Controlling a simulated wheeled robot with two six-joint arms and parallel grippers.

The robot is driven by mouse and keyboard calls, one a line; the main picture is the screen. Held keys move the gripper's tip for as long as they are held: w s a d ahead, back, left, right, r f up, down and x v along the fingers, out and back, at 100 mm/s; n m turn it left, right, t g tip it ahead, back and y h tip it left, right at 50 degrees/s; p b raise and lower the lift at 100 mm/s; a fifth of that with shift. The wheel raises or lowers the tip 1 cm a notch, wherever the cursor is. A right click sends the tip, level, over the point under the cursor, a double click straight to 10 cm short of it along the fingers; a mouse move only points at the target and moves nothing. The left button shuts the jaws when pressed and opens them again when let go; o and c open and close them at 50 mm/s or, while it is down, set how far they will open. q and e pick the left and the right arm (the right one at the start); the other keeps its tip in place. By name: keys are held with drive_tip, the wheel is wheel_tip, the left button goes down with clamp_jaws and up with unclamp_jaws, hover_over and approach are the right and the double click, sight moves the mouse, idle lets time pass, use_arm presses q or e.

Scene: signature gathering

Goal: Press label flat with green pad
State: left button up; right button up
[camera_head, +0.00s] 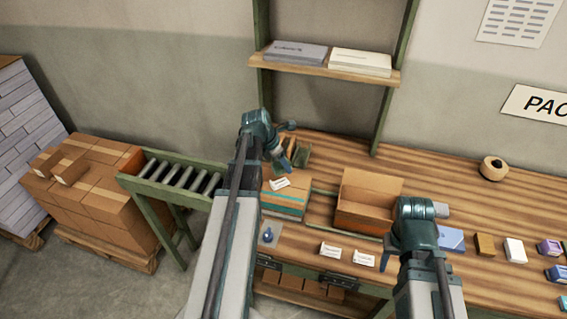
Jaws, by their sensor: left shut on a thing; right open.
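A closed cardboard box (285,203) with a teal band stands on the bench. A white label (280,183) lies on its top; I cannot tell whether all its edges lie flat. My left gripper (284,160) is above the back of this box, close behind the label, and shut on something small. The held thing is mostly hidden and I cannot make out its shape. A dark green and brown item (302,153) shows just right of these fingers; I cannot tell whether it is the pad. My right gripper (438,210) is open over the bench at right, its fingertips mostly hidden.
An open cardboard box (368,214) stands between my arms. Two white labels (330,250) lie at the bench's front edge, and a small blue item (267,235) sits left of them. Small boxes (514,250) line the right side. A roller conveyor (180,175) adjoins at left.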

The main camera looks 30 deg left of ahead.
sight(283, 182)
use_arm(q)
drive_tip(key=shift+f+b, duration=2.35)
drive_tip(key=shift+f, duration=0.3)
drive_tip(key=shift+f+b, duration=0.5)
drive_tip(key=shift+b, duration=0.05)
wheel_tip(283, 182, up, 7)
drive_tip(key=p, duration=0.7)
idle(0.4)
